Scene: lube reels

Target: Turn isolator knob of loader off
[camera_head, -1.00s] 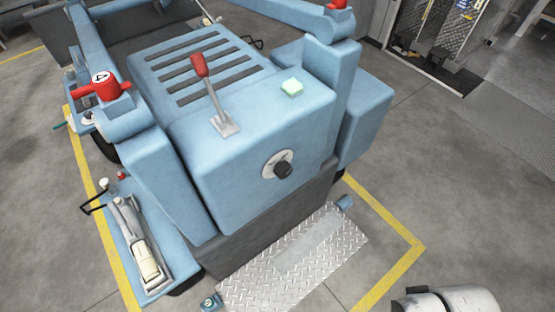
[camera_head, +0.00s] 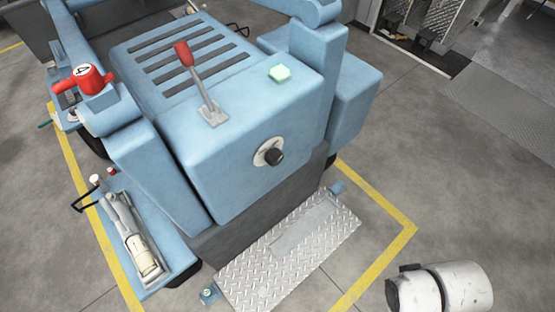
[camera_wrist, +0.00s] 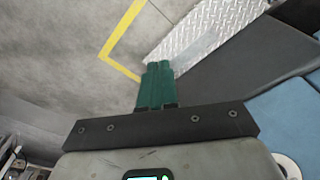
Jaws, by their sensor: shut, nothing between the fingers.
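The blue loader (camera_head: 235,150) stands in the middle of the head view. Its isolator knob (camera_head: 273,156) is a black knob on a pale round plate on the loader's front face. In the wrist view a part of the loader's blue body (camera_wrist: 285,115) shows at the right. A pale round edge, perhaps the knob's plate, shows at the lower right there; I cannot tell for sure. My gripper (camera_wrist: 159,68) shows in the wrist view with its green fingers together, shut and empty, apart from the loader. My gripper is outside the head view.
A diamond-plate step (camera_head: 240,285) juts out below the front face. Yellow floor lines (camera_head: 385,265) surround the loader. Grey floor at the right is clear.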

